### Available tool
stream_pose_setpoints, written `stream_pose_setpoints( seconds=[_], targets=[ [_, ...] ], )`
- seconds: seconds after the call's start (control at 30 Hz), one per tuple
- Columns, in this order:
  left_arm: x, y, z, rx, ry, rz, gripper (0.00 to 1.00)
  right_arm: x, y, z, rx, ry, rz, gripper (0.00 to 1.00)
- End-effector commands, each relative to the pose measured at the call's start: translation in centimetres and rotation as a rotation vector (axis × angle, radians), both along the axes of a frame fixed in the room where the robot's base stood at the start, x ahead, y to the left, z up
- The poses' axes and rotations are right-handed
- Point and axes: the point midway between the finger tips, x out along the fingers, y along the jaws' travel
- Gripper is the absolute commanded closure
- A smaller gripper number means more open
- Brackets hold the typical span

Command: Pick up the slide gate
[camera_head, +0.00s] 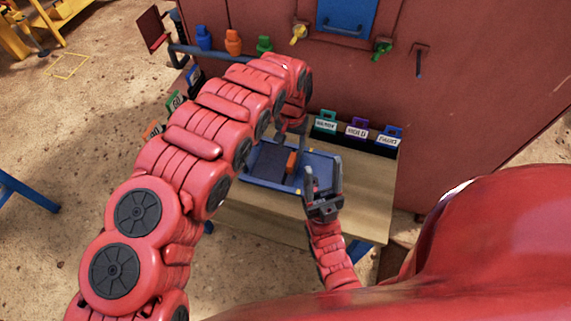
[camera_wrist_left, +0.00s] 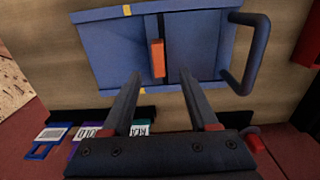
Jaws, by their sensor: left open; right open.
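A flat blue piece (camera_head: 315,164), which I take to be the slide gate, lies on the wooden table. It has raised edges, yellow marks and an upright orange block (camera_head: 291,162) over a dark middle. The left wrist view shows the blue piece (camera_wrist_left: 105,45) with a U-shaped handle (camera_wrist_left: 262,50) at one end; my left arm hides that end in the head view. My left gripper (camera_head: 291,127) is open and empty at its far edge; its fingers (camera_wrist_left: 160,80) point at it. My right gripper (camera_head: 323,175) is open and empty beside its right end.
The wooden table (camera_head: 375,190) stands against a red machine wall (camera_head: 480,100). Labelled tags (camera_head: 357,128) line its back edge. A blue panel with a handle (camera_head: 345,20) is on the wall. Coloured knobs (camera_head: 234,42) line a rail. Table is bare at the right.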

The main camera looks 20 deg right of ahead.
Motion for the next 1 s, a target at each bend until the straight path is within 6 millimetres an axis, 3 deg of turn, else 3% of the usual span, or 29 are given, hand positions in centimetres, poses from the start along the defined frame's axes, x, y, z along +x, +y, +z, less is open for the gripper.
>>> stream_pose_setpoints(
  seconds=[0.2, 0.67, 1.0],
  targets=[
    [-0.1, -0.1, -3.3, -0.001, 0.002, -0.001, 0.4, 0.0, 0.0, 0.6, 0.0, 0.0, 0.0, 0.45],
    [0.0, -0.2, -6.0, -0.001, -0.001, 0.0, 0.4, 0.0, 0.0, 0.9, 0.0, 0.0, 0.0, 0.45],
    [0.1, -0.3, -9.5, -0.002, -0.003, 0.001, 0.4, 0.0, 0.0, -1.3, 0.0, 0.0, 0.0, 0.45]
  ],
)
